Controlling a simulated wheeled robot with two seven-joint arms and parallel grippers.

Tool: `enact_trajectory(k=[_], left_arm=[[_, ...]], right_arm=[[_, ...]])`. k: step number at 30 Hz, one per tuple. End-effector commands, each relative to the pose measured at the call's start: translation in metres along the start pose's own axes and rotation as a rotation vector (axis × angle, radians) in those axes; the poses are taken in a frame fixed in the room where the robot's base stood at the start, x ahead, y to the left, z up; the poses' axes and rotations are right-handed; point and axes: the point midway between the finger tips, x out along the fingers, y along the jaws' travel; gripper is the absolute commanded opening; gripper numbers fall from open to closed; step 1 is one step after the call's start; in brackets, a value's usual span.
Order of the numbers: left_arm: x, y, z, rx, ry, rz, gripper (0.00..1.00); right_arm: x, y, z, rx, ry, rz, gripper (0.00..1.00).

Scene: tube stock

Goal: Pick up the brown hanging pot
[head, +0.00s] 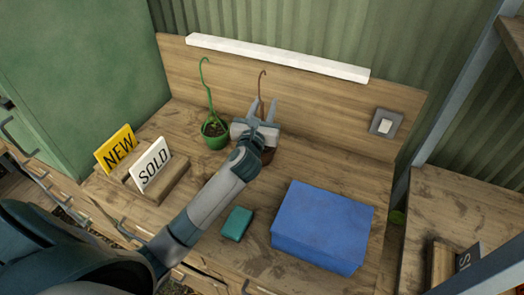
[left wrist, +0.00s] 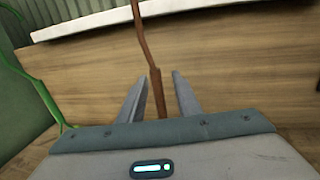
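The brown hanging pot (head: 268,156) stands on the wooden bench near its back board, mostly hidden behind my left gripper (head: 263,104). Its thin brown hanger (head: 262,82) rises above the gripper and ends in a hook. In the left wrist view, my left gripper (left wrist: 158,78) is open. The brown hanger (left wrist: 147,45) runs up between its two fingers, with a gap visible on each side. The pot itself is out of sight in that view. My right gripper is not in view.
A green hanging pot (head: 215,135) with a green hanger stands just left. NEW (head: 115,148) and SOLD (head: 152,163) signs stand at the left. A blue box (head: 322,225) and a small teal block (head: 236,223) lie in front. A switch plate (head: 385,123) is on the back board.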

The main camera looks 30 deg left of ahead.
Motion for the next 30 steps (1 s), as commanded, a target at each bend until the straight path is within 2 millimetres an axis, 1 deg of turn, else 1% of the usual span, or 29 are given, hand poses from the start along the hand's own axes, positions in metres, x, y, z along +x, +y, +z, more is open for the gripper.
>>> enact_trajectory(k=[3,5,6,7,30], left_arm=[[-0.0001,0.0001,0.0000,0.000,0.000,0.000,0.31],[-0.0001,0.0001,0.0000,0.000,0.000,0.000,0.16],[-0.0001,0.0001,0.0000,0.000,0.000,0.000,0.07],[-0.0001,0.0001,0.0001,0.000,0.000,0.000,0.00],[-0.0002,0.0001,0.0003,0.000,0.000,0.000,0.00]], right_arm=[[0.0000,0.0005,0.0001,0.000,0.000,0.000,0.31],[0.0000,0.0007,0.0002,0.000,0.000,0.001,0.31],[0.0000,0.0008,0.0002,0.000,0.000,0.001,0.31],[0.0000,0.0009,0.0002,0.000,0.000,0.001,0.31],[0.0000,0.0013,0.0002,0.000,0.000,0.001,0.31]])
